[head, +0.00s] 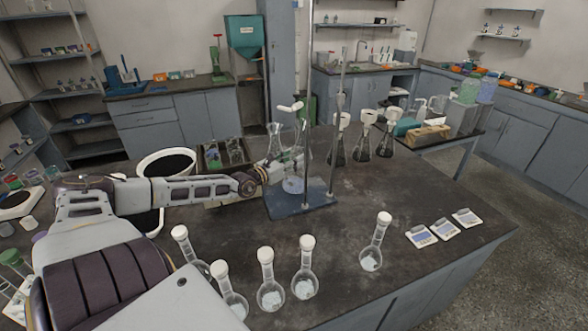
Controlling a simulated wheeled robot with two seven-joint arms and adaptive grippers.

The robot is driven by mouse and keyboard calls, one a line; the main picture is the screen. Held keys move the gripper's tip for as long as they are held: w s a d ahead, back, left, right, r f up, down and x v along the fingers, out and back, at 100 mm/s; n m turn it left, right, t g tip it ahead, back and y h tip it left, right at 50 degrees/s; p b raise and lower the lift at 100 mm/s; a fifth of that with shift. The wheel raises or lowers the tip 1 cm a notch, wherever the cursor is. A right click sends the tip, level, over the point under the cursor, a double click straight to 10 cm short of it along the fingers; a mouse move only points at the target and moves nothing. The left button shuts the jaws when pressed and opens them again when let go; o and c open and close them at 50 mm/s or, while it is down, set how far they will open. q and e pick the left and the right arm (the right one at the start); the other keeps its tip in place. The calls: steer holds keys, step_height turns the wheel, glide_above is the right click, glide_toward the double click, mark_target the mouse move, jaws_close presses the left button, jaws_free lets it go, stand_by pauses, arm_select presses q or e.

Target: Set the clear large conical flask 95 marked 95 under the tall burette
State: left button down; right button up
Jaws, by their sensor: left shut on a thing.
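My left gripper (279,167) reaches in from the left, shut on a clear glass flask (292,185) that I take to be the large conical flask 95. The fingers and arm end cover part of its upper body. Its round bottom shows over the blue-grey stand base (318,193); I cannot tell whether it touches the base. The mark 95 is too small to read. I cannot make out the burette tube clearly. My right gripper is not in view.
Several white-stoppered round flasks (270,295) stand along the front, one (371,260) further right. Dark flasks with white funnels (361,150) stand behind right. A white tub (166,163) and a tray of glassware (222,152) are left. Small balances (444,229) lie right.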

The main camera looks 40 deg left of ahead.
arm_select(q)
steer(key=shift+w, duration=0.3)
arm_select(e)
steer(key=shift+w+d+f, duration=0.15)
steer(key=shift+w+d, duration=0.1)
arm_select(q)
step_height(320, 180, down, 3)
steer(key=shift+d+f+b, duration=0.1)
steer(key=shift+f+b, duration=0.1)
steer(key=shift+b, duration=0.4)
steer(key=c, duration=1.2)
jaws_free()
steer(key=o, duration=0.5)
steer(key=shift+c, duration=0.2)
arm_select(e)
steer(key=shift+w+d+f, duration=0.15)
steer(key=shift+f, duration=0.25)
arm_select(q)
steer(key=shift+s, duration=0.15)
